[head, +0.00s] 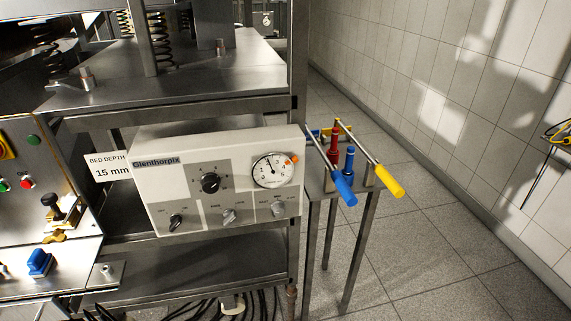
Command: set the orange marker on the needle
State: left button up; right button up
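The orange marker (294,159) is a small orange piece at the upper right rim of the round white dial (273,171). The dial sits on the right part of the grey and white Glenthorpix panel (190,213). Its thin dark needle (269,163) points up and slightly left, so the marker stands clockwise of the needle's tip, apart from it. The dial's numbers are too small to read surely. Neither of my grippers shows in the head view.
A sign (112,167) reads "BED DEPTH 15 mm". Several knobs, including a large black one (210,183), are on the panel. A small stand (318,187) at right holds blue- and yellow-handled tools (345,188) (389,181). A metal shelf (180,72) overhangs the panel. Floor at right is clear.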

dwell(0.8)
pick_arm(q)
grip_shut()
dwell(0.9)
